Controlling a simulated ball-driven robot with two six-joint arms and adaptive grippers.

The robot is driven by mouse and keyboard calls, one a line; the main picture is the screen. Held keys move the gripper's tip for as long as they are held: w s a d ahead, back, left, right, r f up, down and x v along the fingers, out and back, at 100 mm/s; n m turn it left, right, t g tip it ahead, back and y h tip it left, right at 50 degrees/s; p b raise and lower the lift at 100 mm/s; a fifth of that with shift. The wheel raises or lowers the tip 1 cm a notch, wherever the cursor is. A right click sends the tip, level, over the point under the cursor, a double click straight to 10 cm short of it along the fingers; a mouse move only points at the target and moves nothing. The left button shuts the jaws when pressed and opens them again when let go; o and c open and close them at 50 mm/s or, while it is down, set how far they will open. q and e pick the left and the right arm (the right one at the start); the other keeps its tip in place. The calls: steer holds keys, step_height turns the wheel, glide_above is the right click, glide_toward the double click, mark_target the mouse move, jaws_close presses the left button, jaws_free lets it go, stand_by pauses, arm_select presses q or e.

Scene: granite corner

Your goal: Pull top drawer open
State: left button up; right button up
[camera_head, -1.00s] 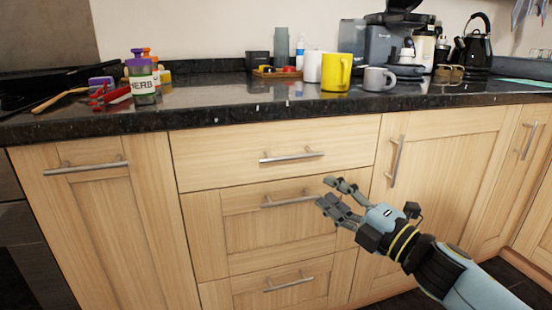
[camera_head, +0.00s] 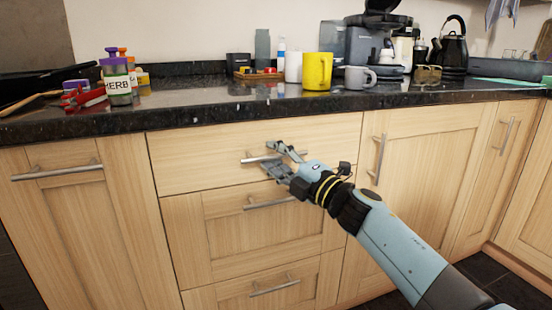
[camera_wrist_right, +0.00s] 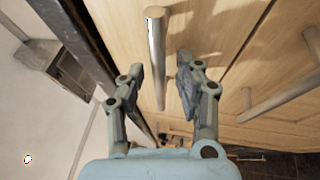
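The top drawer (camera_head: 205,160) is shut, with a plain light wood front under the dark counter. Its silver bar handle (camera_head: 256,158) runs level across the front; the right part is covered by my gripper. In the right wrist view the handle (camera_wrist_right: 156,60) lies between the open fingers and reaches beyond their tips. My right gripper (camera_head: 272,157) is at the right end of the handle, fingers spread, one above and one below the bar. In the wrist view the right gripper (camera_wrist_right: 160,80) shows a gap on both sides of the bar. My left gripper is not in view.
Two lower drawers sit below, the middle one with its own handle (camera_head: 268,203). Cupboard doors with handles (camera_head: 378,158) flank the drawers. The counter edge (camera_head: 250,113) overhangs just above. A yellow mug (camera_head: 316,72) and herb jar (camera_head: 117,84) stand on it.

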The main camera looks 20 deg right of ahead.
jaws_close()
stand_by(0.6)
